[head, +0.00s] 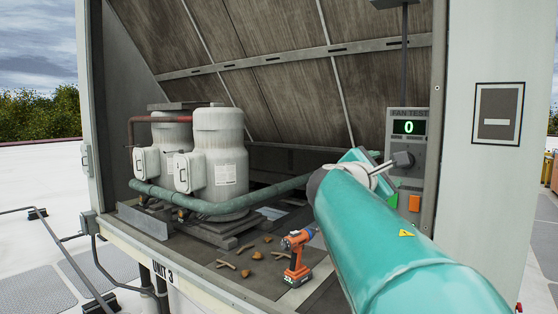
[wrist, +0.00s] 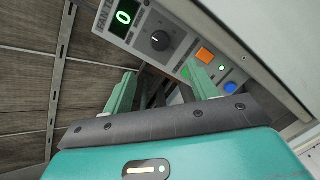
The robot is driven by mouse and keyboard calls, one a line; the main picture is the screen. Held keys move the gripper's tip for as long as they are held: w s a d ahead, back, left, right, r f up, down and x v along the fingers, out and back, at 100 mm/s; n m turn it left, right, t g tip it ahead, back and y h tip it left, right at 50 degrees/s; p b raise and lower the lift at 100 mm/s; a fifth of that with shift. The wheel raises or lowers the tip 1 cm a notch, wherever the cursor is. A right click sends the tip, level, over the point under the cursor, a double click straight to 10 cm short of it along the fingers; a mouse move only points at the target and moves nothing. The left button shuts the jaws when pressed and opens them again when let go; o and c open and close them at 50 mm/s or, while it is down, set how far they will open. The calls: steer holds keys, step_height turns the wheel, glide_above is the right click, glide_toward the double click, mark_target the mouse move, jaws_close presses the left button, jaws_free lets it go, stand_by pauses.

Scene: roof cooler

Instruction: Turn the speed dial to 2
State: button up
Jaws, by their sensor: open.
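The speed dial (wrist: 160,40) is a round black knob with a white pointer mark on the grey FAN TEST panel (wrist: 180,20). In the wrist view its mark points toward the left. The display (wrist: 124,16) beside it reads 0 in green, and reads 0 in the head view too (head: 408,127). My gripper (wrist: 162,86) is open and empty. Its two teal fingers are spread below the dial in the wrist view and do not appear to touch it.
The panel also carries an orange button (wrist: 204,54) and a blue button (wrist: 230,87). An orange drill (head: 297,258) stands on the cooler floor, with several brown scraps nearby. White tanks (head: 219,155) and a green pipe (head: 230,207) fill the left side.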

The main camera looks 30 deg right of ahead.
steer(key=x, duration=1.2)
steer(key=shift+w+d, duration=0.15)
steer(key=shift+d, duration=0.2)
steer(key=shift+c, duration=0.2)
steer(key=c, duration=0.9)
